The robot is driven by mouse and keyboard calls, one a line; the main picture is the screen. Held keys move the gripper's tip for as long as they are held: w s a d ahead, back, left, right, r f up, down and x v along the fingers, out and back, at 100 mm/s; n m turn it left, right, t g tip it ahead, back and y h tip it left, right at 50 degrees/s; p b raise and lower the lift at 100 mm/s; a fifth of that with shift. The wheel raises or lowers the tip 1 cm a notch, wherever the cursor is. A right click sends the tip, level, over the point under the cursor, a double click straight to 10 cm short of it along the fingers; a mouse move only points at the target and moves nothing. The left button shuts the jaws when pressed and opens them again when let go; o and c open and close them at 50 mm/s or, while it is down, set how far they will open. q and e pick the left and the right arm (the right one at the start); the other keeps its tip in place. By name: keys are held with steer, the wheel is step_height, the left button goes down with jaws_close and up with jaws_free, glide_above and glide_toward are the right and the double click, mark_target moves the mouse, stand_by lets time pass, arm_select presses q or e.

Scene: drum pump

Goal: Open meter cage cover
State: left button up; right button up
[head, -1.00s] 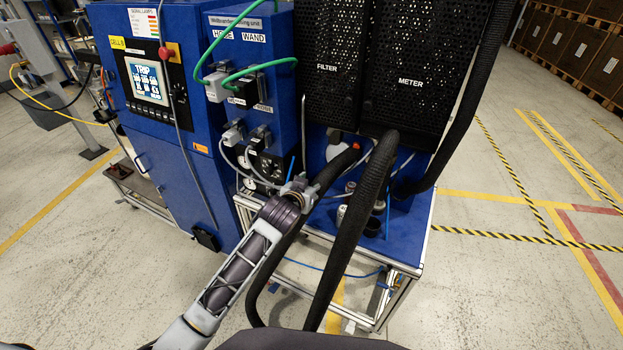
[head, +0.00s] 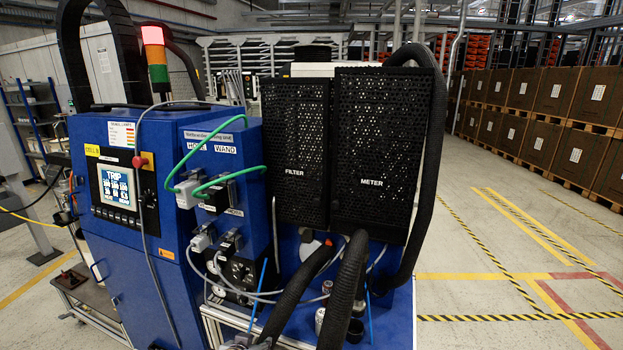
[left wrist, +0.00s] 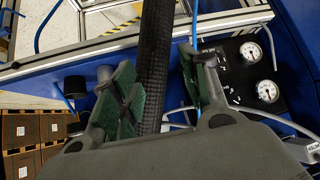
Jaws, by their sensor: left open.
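The meter cage cover (head: 381,130) is a black perforated panel labelled METER, right of centre in the head view. It looks shut over its cage. A thick black hose runs down along its right side and covers part of that edge. My left gripper (left wrist: 160,85) shows in the left wrist view with its green-padded fingers apart. A black ribbed hose (left wrist: 156,45) passes between the fingers in that picture; I cannot tell whether it touches them. The gripper is low, well below the cover, at most barely showing at the head view's bottom edge. My right gripper is not in view.
The black FILTER cover (head: 294,140) stands directly left of the meter cover. Black hoses (head: 343,295) rise in front of the blue cabinet. Green cables (head: 215,183) and grey plugs are on the left. Pressure gauges (left wrist: 267,91) are near the gripper. The floor to the right is clear.

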arm_select(q)
steer(key=shift+s+a+f+g+y, duration=0.25)
steer(key=shift+s+a+f+g, duration=1.35)
steer(key=shift+s, duration=3.2)
steer(key=shift+s+a+f+g+y, duration=0.25)
steer(key=shift+s+a+f+g, duration=0.6)
steer(key=shift+s+a, duration=2.65)
steer(key=s+d+f+g, duration=0.1)
steer(key=s+f, duration=0.2)
steer(key=f, duration=1.4)
steer(key=s+d+f+g, duration=0.1)
steer(key=s+f, duration=0.2)
steer(key=f, duration=1.3)
steer(key=s+a+f, duration=0.1)
steer(key=s+f, duration=0.8)
steer(key=s, duration=0.1)
steer(key=s+a+f+g, duration=0.1)
steer(key=s+a+f, duration=0.1)
steer(key=s+f, duration=0.8)
steer(key=shift+s+a, duration=0.25)
steer(key=shift+s, duration=0.45)
steer(key=shift+w, duration=0.15)
